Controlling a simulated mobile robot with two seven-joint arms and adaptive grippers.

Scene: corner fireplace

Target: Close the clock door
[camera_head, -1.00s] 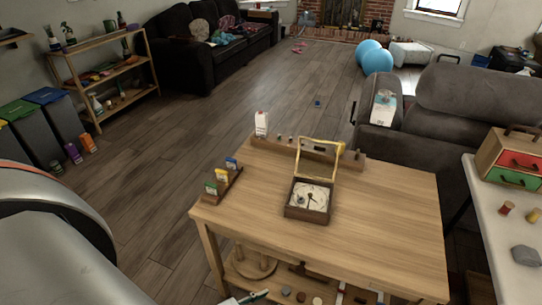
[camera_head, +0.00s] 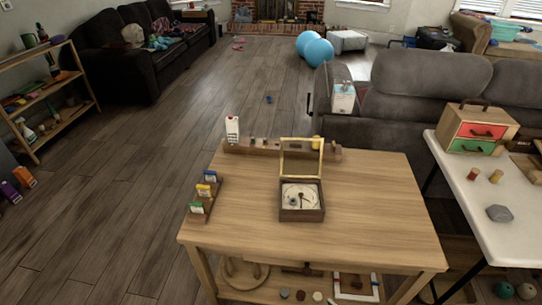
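The clock (camera_head: 301,199) is a small dark wooden box with a pale dial and dark hands, lying face up on the wooden table (camera_head: 365,205). Its door (camera_head: 301,145) is a yellow-edged frame hinged at the box's far side. The door stands open, raised up behind the dial. Neither of my grippers shows in the head view.
A rack with small colored boxes (camera_head: 204,193) stands at the table's left. A wooden strip with a white carton (camera_head: 232,130) and small items lines the far edge. A white table (camera_head: 480,200) with a drawer box (camera_head: 478,129) is at right.

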